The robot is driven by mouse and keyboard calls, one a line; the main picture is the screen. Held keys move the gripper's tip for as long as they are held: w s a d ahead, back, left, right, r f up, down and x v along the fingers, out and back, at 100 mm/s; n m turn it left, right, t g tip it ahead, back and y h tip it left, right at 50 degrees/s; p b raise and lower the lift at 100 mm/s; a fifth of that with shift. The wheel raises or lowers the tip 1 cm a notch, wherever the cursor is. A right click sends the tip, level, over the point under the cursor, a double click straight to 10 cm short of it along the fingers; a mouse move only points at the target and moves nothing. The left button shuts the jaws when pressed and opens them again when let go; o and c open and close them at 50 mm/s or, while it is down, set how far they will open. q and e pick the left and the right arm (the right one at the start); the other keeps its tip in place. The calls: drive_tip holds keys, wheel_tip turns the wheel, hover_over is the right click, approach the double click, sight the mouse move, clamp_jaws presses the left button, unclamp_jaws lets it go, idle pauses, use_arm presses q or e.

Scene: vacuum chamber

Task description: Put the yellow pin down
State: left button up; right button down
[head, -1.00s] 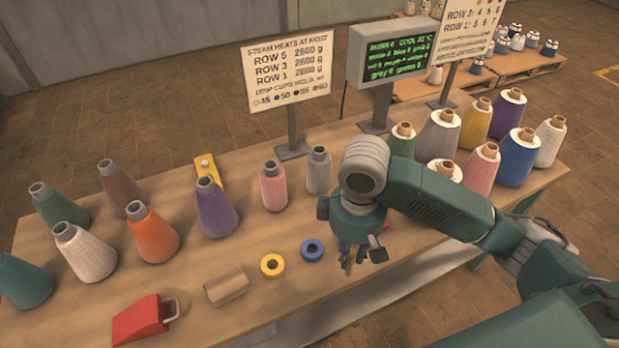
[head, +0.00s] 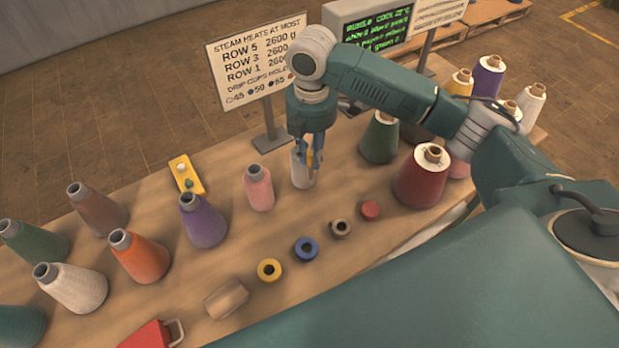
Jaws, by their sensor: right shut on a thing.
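My right gripper (head: 312,165) is shut on the yellow pin (head: 316,157), which shows only as a small yellow-orange piece between the fingers. The fingers point down in front of the pale grey cone (head: 299,178) and hide part of it. I cannot tell whether the pin or the fingers touch that cone. My left gripper is not in view.
A yellow block (head: 181,165) with small white and green knobs lies left of the sign (head: 257,62). Pink (head: 259,189), purple (head: 204,223) and orange (head: 139,258) cones stand left. Yellow (head: 269,270), blue (head: 306,250), grey-brown (head: 340,229) and red (head: 370,210) small pieces line the front.

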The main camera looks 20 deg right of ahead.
sight(311, 180)
wheel_tip(311, 180, down, 7)
drive_tip(key=shift+w+p, duration=0.15)
drive_tip(key=shift+p, duration=0.45)
wheel_tip(311, 180, down, 4)
drive_tip(key=shift+r+p, duration=0.1)
drive_tip(key=shift+p, duration=0.35)
drive_tip(key=shift+f, duration=0.45)
drive_tip(key=shift+f, duration=0.1)
drive_tip(key=c, duration=1.6)
unclamp_jaws()
drive_tip(key=shift+r, duration=0.55)
wheel_tip(311, 180, up, 11)
drive_tip(key=shift+r+b, duration=0.1)
drive_tip(key=shift+b, duration=1.15)
